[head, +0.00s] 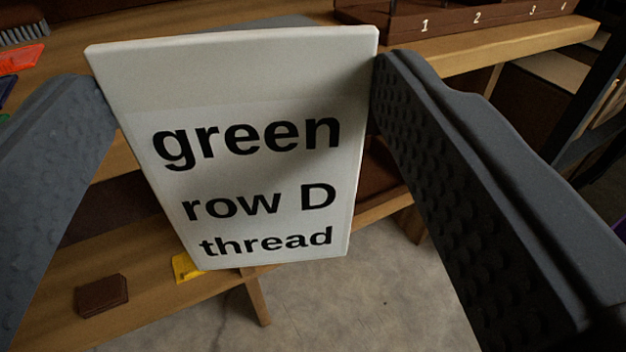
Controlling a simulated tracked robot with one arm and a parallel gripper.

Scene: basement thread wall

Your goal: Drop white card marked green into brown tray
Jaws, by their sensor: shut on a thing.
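The white card (250,180) reads "green row D thread" in black print. It is upright, with its top edge toward me and its face to the camera. My gripper (238,85) is shut on the card, one dark textured finger at each side edge. A dark brown surface shows left of the card (110,205) and right of it (378,178). The card hides its middle, so I cannot tell whether it is the brown tray.
A brown rack numbered 1 to 4 (475,20) stands on the wooden bench at the back right. A small brown block (102,296) and a yellow piece (186,268) lie on the lower wooden board. A brush (22,34) and an orange piece (20,58) are at upper left.

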